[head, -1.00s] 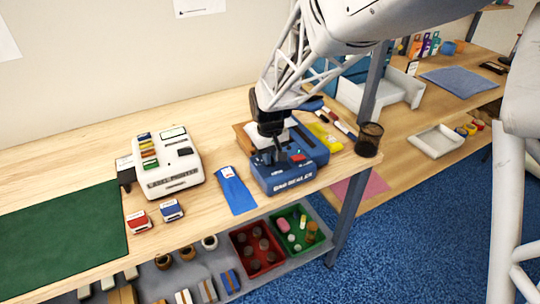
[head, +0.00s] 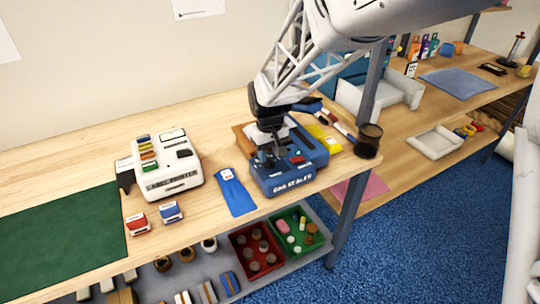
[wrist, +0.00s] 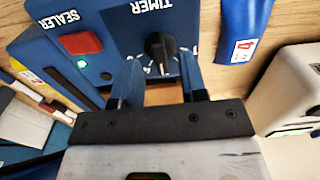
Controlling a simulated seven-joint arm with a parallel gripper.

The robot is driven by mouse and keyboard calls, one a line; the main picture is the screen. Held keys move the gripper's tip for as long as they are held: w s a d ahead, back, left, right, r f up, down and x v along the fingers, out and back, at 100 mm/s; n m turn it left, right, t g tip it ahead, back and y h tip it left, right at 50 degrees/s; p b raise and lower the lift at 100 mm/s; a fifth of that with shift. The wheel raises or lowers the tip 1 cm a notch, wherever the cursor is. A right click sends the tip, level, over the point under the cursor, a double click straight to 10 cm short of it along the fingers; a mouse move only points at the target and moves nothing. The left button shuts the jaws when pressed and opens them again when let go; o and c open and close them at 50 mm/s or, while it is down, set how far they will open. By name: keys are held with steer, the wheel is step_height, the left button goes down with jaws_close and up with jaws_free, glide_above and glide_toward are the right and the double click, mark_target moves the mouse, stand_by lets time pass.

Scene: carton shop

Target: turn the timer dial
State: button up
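The blue bag sealer (head: 312,150) stands on the wooden bench. In the wrist view, its timer dial (wrist: 158,44) is a black knob with a pale pointer line, below the printed word TIMER and ringed by white tick marks. My gripper (wrist: 160,66) is open, with one blue finger on each side of the dial near its lower edge. I cannot tell whether either finger touches it. In the head view, my gripper (head: 268,158) is over the sealer's front left part and hides the dial.
A red button (wrist: 82,43) and a lit green lamp (wrist: 82,64) sit beside the dial panel. A blue pouch (head: 234,190) lies left of the sealer, then a white label printer (head: 166,165). A black mesh cup (head: 368,141) stands to the right.

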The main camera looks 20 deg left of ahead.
mark_target(270, 158)
steer(key=shift+r, duration=2.85)
steer(key=shift+d+r, duration=0.25)
steer(key=shift+d, duration=0.25)
steer(key=s+d+r+m+t, duration=0.15)
steer(key=s+d+r, duration=0.25)
steer(key=d, duration=0.7)
steer(key=s+d+r+m, duration=0.3)
steer(key=s+d+r, duration=0.15)
steer(key=d, duration=0.75)
steer(key=s+d+m+t, duration=0.1)
steer(key=s+d+m, duration=0.3)
steer(key=s+d, duration=1)
steer(key=s, duration=0.3)
steer(key=shift+s+d+m, duration=0.35)
steer(key=shift+s, duration=0.05)
